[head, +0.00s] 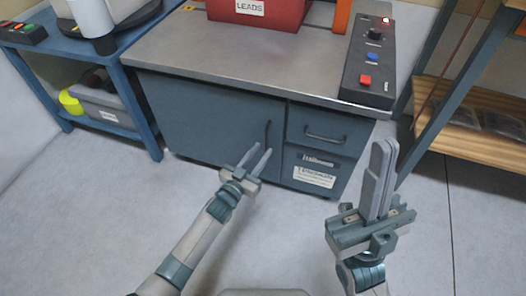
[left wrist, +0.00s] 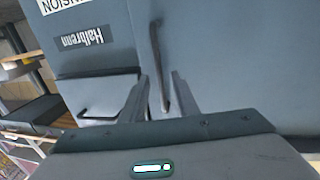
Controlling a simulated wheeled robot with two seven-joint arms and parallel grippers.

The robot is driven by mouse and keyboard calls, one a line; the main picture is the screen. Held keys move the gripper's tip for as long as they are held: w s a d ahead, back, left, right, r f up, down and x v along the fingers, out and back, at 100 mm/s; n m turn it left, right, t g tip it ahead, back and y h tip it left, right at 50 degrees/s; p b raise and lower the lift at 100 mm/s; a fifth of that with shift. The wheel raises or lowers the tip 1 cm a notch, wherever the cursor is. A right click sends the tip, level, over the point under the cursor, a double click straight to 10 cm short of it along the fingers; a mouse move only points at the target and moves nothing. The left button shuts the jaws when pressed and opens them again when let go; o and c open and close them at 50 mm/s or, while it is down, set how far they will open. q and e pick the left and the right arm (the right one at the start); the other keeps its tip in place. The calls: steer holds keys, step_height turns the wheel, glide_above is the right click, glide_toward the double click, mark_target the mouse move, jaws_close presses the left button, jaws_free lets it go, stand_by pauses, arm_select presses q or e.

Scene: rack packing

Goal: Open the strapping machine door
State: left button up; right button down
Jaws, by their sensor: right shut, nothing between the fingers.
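The strapping machine is a grey-blue cabinet with a door (head: 205,115) on its left part, which looks shut. The door's dark vertical handle (head: 267,135) is near the door's right edge. My left gripper (head: 258,153) is open, with its fingertips just in front of and below the handle. In the left wrist view, the handle (left wrist: 157,55) runs down between the two fingers of the left gripper (left wrist: 158,88). I cannot tell whether they touch it. My right gripper (head: 380,148) is shut and empty, pointing up at the right, away from the door.
A drawer with a horizontal handle (head: 325,137) is right of the door. On the machine top are a red box (head: 258,12) labelled LEADS and a control panel (head: 370,60). A blue shelf (head: 110,118) stands left, a wooden-shelved rack (head: 465,140) right. Floor in front is clear.

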arm_select(q)
steer(key=shift+x, duration=1.1)
steer(key=shift+c, duration=0.3)
jaws_close()
steer(key=shift+s, duration=0.15)
